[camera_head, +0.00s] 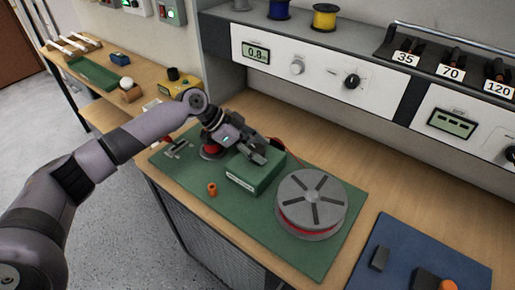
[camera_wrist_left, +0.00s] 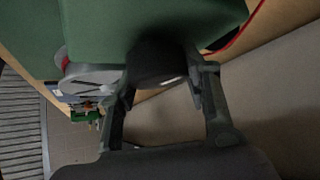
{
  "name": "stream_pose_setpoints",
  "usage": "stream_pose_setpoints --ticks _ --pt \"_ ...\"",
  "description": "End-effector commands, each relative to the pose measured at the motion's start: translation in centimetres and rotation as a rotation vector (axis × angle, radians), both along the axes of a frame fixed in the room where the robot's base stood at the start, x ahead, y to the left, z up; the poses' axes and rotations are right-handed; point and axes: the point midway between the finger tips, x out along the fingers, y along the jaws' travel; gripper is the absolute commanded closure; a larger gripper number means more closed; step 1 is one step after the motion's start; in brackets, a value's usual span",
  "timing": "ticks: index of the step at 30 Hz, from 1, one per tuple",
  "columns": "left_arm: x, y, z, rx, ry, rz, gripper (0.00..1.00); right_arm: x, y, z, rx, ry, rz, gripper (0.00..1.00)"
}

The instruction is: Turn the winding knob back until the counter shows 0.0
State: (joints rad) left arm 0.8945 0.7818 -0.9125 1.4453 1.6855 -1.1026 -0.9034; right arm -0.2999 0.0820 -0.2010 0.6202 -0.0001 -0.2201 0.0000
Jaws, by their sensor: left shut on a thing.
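My left gripper (camera_head: 262,152) reaches over the far side of a green box (camera_head: 254,176) on the green mat. In the left wrist view, my left gripper (camera_wrist_left: 165,92) has its fingers on either side of a dark round knob (camera_wrist_left: 160,62), which stands out from a green surface. The gripper is shut on this knob. In the head view the knob is hidden behind the gripper and box. A lit display (camera_head: 256,53) on the white panel seems to read 0.8, with small letters after it. My right gripper is in neither view.
A grey reel (camera_head: 311,200) with red wire lies right of the box. A small orange piece (camera_head: 212,189) stands left of it. A blue mat (camera_head: 425,257) lies at front right. Bare wood lies behind the green mat (camera_head: 310,258).

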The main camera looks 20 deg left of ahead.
Motion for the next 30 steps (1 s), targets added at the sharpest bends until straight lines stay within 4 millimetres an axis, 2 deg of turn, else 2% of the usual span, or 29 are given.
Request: stream_pose_setpoints --ticks 6,11,17,23,30 --pt "0.0 0.0 0.0 0.000 0.002 0.001 0.84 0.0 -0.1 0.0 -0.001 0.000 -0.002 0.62" --pt "0.0 0.0 0.1 0.001 0.002 0.011 0.85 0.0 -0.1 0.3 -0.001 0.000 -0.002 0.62" --pt "-0.1 0.0 0.3 0.000 0.003 0.078 0.85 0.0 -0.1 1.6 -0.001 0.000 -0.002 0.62" --pt "-0.1 0.0 0.6 0.000 0.003 0.216 0.85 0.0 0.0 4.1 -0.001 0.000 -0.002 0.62" --pt "-0.1 -0.1 0.9 0.000 0.004 0.436 0.85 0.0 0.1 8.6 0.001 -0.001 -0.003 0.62"
